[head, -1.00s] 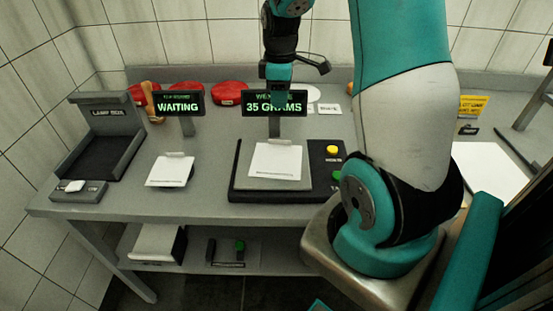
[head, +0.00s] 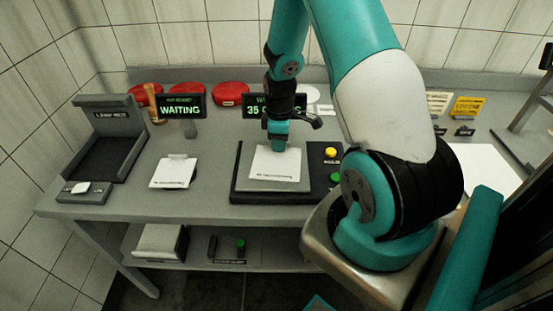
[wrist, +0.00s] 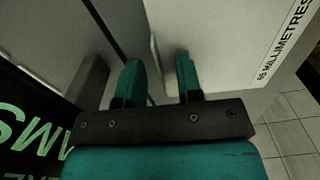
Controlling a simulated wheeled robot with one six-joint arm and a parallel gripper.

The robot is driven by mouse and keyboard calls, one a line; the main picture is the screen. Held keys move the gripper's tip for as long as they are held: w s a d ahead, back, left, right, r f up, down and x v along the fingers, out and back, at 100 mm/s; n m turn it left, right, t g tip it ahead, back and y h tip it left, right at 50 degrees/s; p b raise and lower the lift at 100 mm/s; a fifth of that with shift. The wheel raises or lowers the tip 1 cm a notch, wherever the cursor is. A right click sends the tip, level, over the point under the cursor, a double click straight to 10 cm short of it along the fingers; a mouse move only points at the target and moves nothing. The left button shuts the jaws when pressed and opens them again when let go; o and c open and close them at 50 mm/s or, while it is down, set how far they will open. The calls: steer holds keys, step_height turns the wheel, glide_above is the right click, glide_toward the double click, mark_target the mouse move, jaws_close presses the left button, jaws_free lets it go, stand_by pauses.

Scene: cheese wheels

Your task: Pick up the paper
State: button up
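A white sheet of paper (head: 275,164) lies on the dark scale (head: 240,185), whose display reads 35 GRAMS in the earlier head view. A second white paper (head: 173,174) lies on the bench to the left, by a small stand. My gripper (head: 280,149) is at the back edge of the paper on the scale. In the wrist view my gripper (wrist: 159,65) has its two teal fingers apart. The white paper (wrist: 220,45), printed 65 MILLIMETRES, has its edge between or just under them; I cannot tell whether they touch it.
A WAITING display (head: 180,106) stands behind the left paper. Red cheese wheels (head: 230,94) line the back. Yellow (head: 330,152) and green (head: 335,177) buttons are right of the paper. A lower shelf (head: 205,262) holds several items.

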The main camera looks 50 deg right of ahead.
jaws_close()
steer(key=shift+r, duration=0.1)
